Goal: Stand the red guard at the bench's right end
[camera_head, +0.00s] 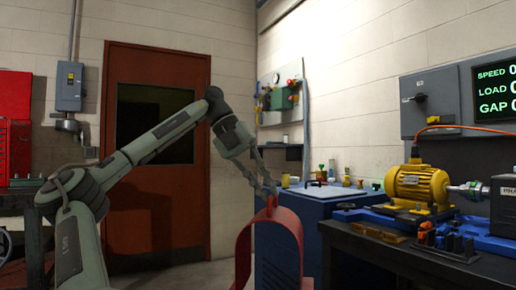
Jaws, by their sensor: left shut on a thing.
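The red guard (288,218), an arched shell with a small loop on top, hangs upright from my left gripper (270,197). The gripper points down and is shut on that top loop. The guard is in the lower middle of the head view, left of the dark bench (372,252), and its lower end is cut off by the frame. My right gripper is not in view. On the bench, a yellow motor (417,186) stands on a blue base (400,217), with a silver coupling (468,190) and a black unit at its right. The bench's right end is out of frame.
A blue cabinet (335,207) with small bottles on top stands behind the guard. Small parts lie along the bench's front. A grey box (429,100) and a display (495,87) are behind the motor. A red-brown door (155,215) is behind my left arm.

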